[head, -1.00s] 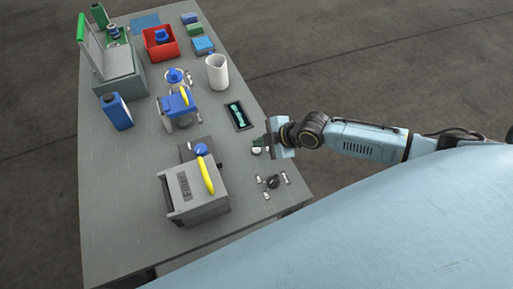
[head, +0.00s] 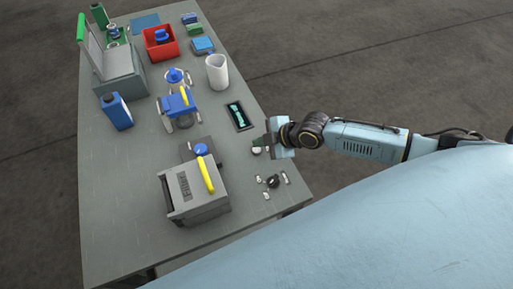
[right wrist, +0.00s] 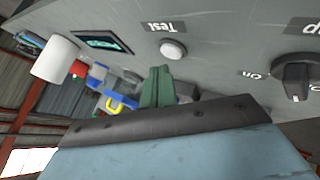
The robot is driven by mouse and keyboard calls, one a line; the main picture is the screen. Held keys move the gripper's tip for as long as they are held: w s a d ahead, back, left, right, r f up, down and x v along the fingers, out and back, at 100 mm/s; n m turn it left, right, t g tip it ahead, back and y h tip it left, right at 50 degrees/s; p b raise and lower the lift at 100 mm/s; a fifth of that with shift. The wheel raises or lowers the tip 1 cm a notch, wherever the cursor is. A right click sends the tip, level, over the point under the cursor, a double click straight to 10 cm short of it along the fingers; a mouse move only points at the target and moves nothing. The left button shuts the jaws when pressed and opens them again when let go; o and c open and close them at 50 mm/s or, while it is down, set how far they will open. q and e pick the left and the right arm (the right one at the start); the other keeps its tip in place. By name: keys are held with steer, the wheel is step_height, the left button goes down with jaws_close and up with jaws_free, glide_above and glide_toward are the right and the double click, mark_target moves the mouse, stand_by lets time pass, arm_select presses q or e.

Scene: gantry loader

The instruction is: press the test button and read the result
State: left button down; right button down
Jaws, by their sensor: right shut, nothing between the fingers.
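The test button (right wrist: 172,49) is a round white button on the grey table surface, beside a dark label reading "Test" (right wrist: 165,27). In the head view the button (head: 256,151) shows just beside my right gripper (head: 261,142). My right gripper's green fingers (right wrist: 158,74) are shut and empty, their tips close to the button. A small gap shows between tips and button in the right wrist view; I cannot tell the exact distance. The dark display (head: 238,115) shows a pale cyan pattern, too small to read; it also appears in the right wrist view (right wrist: 103,42). My left gripper is out of view.
A black rotary knob (head: 273,182) with labels sits nearer the table's front edge. A grey box with a yellow handle (head: 195,193) stands left of it. A white cup (head: 217,72), a blue clamp-like device (head: 180,106) and a red bin (head: 160,42) stand farther back.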

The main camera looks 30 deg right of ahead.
mark_target(260, 150)
steer(key=shift+f+b, duration=0.35)
steer(key=shift+f, duration=0.1)
steer(key=shift+f+b, duration=0.35)
stand_by(0.5)
stand_by(0.4)
steer(key=shift+r+p, duration=0.75)
steer(key=shift+r, duration=0.05)
step_height(260, 150, up, 5)
steer(key=p, duration=0.4)
steer(key=shift+r+p, duration=0.1)
steer(key=shift+p, duration=0.25)
